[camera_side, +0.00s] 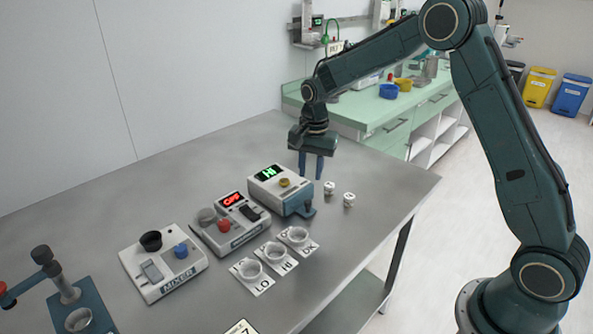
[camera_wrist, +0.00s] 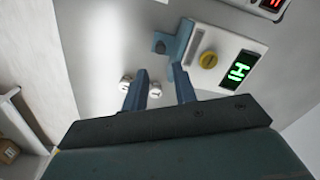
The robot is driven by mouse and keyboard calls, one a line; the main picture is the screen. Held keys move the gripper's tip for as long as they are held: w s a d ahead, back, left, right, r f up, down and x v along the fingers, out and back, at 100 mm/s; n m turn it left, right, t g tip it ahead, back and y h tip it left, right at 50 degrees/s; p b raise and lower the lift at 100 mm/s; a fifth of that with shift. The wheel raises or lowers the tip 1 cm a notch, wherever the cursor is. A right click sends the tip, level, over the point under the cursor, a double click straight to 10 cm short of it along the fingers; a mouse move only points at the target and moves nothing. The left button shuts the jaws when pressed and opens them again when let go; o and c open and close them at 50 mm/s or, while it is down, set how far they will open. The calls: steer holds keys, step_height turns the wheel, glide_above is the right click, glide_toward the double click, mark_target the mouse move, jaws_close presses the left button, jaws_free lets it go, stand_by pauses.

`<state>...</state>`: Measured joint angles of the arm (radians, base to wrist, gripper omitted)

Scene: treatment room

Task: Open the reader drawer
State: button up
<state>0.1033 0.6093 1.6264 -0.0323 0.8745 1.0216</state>
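The reader (camera_side: 268,180) is a white box with a green lit display and a yellow knob, standing on the grey table. Its blue drawer front (camera_side: 304,209) with a small handle is at its right end; whether the drawer is shut or slightly out I cannot tell. In the wrist view the reader (camera_wrist: 227,43) is at upper right, with the blue drawer front (camera_wrist: 181,40) and dark knob on its left. My gripper (camera_side: 311,177) points down above the table near the reader's far right corner, apart from the drawer.
Two small white pieces (camera_side: 329,188) (camera_side: 349,199) lie right of the reader. A device with a red display (camera_side: 230,222) and a mixer (camera_side: 163,263) stand to its left. The table's right edge is close by.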

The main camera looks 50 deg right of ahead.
mark_target(308, 201)
step_height(308, 201, down, 9)
steer(key=shift+w+a+f, duration=0.1)
steer(key=shift+w+f, duration=0.05)
steer(key=shift+f, duration=0.05)
stand_by(0.3)
steer(key=shift+c, duration=0.2)
jaws_close()
